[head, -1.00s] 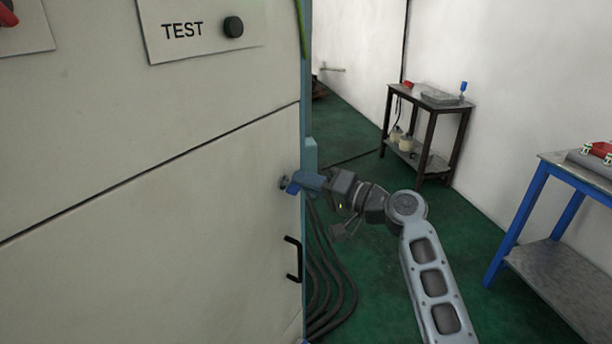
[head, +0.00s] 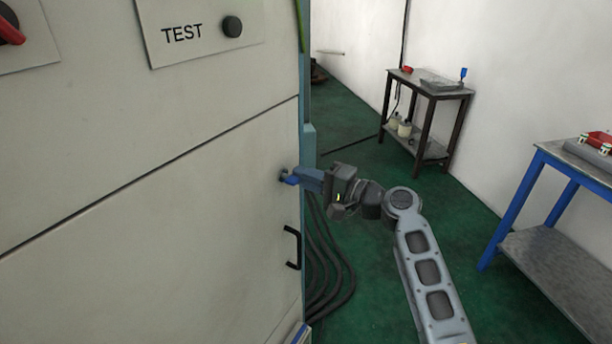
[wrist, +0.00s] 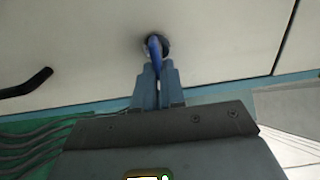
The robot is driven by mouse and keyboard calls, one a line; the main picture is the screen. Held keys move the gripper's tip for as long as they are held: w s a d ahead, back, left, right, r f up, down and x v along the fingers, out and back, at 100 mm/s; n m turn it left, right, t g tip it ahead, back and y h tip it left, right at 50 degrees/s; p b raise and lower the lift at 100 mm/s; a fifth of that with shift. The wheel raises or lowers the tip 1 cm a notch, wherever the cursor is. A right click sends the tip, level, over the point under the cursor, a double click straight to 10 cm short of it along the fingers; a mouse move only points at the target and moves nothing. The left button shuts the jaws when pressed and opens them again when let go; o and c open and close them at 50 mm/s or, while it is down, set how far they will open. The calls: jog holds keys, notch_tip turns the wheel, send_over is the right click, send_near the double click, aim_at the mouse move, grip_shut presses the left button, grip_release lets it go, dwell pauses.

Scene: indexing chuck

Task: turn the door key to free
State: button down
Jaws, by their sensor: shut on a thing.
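The door key is small and blue (head: 290,181), seated in a dark round lock near the right edge of the pale cabinet door. In the wrist view the blue key (wrist: 154,48) stands in front of the dark lock (wrist: 160,42). My gripper (head: 299,180) reaches in from the right with its blue-grey fingers shut on the key. In the wrist view the fingers of my gripper (wrist: 156,68) close on the key's near end, hiding part of it. I cannot read any marks around the lock.
A black door handle (head: 292,247) lies below the key and also shows in the wrist view (wrist: 27,84). Dark cables (head: 325,260) hang beside the cabinet's edge. A panel marked TEST (head: 200,30) is above. A blue-legged table (head: 560,200) and a dark trolley (head: 430,115) stand at right.

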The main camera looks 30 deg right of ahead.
jog(key=shift+w+r, duration=0.1)
jog(key=c, duration=1.2)
grip_release()
jog(key=shift+b+v, duration=0.55)
jog(key=shift+v, duration=3.35)
jog(key=s+a+f+n+g+h, duration=0.1)
jog(key=s+a+f+h, duration=0.25)
jog(key=s+f, duration=0.55)
jog(key=s+a+f+n+g+h, duration=0.1)
jog(key=s+a+f+g+h, duration=0.2)
jog(key=s+f, duration=0.7)
jog(key=s+a+r+n+t, duration=0.1)
jog(key=s+a+r+n, duration=0.1)
jog(key=s+r, duration=0.3)
jog(key=s+a+r+n+t+h, duration=0.1)
jog(key=s+r+n, duration=0.4)
jog(key=s, duration=0.6)
jog(key=s+a+r+n, duration=0.3)
jog(key=s+r, duration=0.2)
jog(key=s, duration=0.3)
jog(key=shift+a+r+n+t+h, duration=0.15)
jog(key=shift+r+n+t+h, duration=0.2)
jog(key=shift+r+n+t, duration=0.05)
